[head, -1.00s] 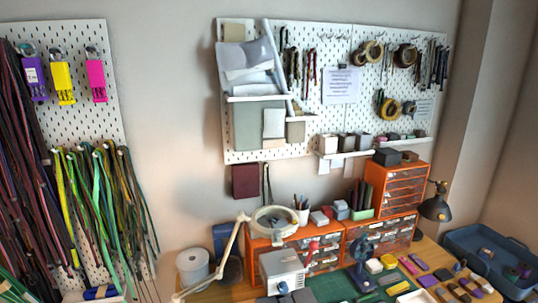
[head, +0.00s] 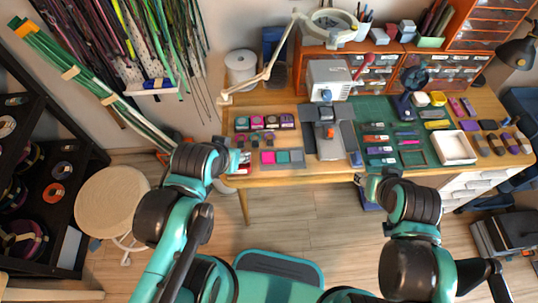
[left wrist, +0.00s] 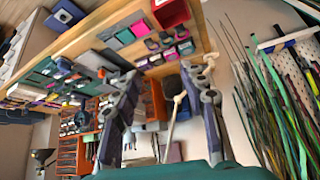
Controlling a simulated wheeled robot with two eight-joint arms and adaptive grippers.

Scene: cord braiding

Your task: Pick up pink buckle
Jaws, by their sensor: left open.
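The pink buckle that hung on the left pegboard in the earlier head view is out of the present head view, and I cannot make it out in the left wrist view. Small pink pieces lie on the table: a pink square (head: 268,157) in a shallow grey tray and a pink strip (head: 407,142) on the green mat. My left gripper (left wrist: 160,72) is open and empty, its fingers pointing towards the table in the left wrist view. In the head view it is near the table's front-left corner. My right gripper (head: 367,184) is by the table's front edge, its fingers unclear.
The wooden table (head: 240,184) carries a grey device (head: 330,82), a row of dark-topped pieces (head: 264,122), a white tray (head: 455,148) and orange drawers (head: 376,73). Cords (head: 150,45) hang at the left. A round stool (head: 112,203) stands on open floor.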

